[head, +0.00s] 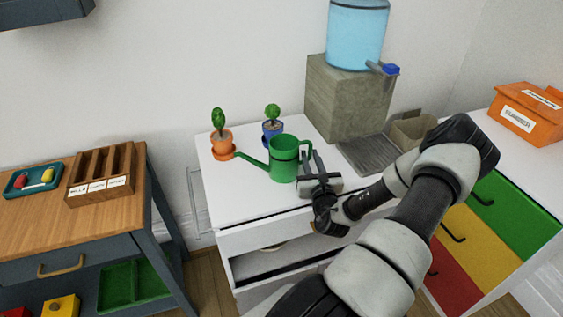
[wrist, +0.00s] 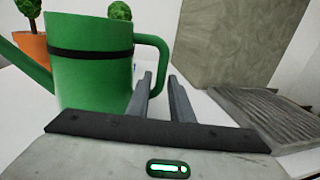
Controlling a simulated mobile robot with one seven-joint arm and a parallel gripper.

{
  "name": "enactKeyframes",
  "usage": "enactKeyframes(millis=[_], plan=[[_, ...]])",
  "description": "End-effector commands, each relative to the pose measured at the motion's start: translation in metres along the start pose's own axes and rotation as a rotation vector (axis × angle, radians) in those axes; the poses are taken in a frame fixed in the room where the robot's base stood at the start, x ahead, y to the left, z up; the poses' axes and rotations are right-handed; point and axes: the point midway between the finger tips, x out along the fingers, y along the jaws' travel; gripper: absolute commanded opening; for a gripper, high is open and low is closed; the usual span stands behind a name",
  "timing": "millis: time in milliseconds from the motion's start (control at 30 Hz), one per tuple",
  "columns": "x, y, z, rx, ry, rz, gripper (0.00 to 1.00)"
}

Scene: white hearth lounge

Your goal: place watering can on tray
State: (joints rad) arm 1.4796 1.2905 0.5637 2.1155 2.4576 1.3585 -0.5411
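The green watering can (head: 284,160) stands upright on the white counter, its spout to the left and its loop handle to the right. It also shows in the wrist view (wrist: 90,65), with a dark band. My gripper (head: 312,163) is at the can's handle side. In the wrist view its two fingers (wrist: 160,80) are apart, with the lower handle just beyond and near their tips; contact is unclear. A grey ridged tray (head: 368,156) lies right of the can, below the water dispenser; it also shows in the wrist view (wrist: 262,115).
Potted plants in orange (head: 222,143) and blue (head: 272,131) pots stand near the spout. A stone block (head: 345,100) carries the blue water tank (head: 357,35). A teal tray (head: 34,180) with small items is on the left wooden table. The counter's front left is clear.

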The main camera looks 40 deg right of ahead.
Motion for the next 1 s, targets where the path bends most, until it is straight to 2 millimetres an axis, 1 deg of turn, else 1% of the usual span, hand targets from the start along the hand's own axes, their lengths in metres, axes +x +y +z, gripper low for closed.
enactKeyframes(millis=[33,100,333,367,400,467,500,1000], plan=[[0.0058,-0.0002,-0.0007,0.000,0.000,0.000,0.20],[0.0102,0.0000,-0.0005,0.001,0.001,0.000,0.20],[0.0121,0.0001,0.0000,0.001,0.001,0.000,0.20],[0.0120,0.0001,0.0000,0.001,0.001,0.000,0.18],[0.0120,0.0001,0.0000,0.001,0.001,0.000,0.12],[0.0119,0.0001,0.0000,0.001,0.001,0.000,0.02],[0.0118,0.0000,0.0000,0.001,0.001,0.000,0.00],[0.0115,0.0000,-0.0003,0.001,0.001,0.000,0.00]])
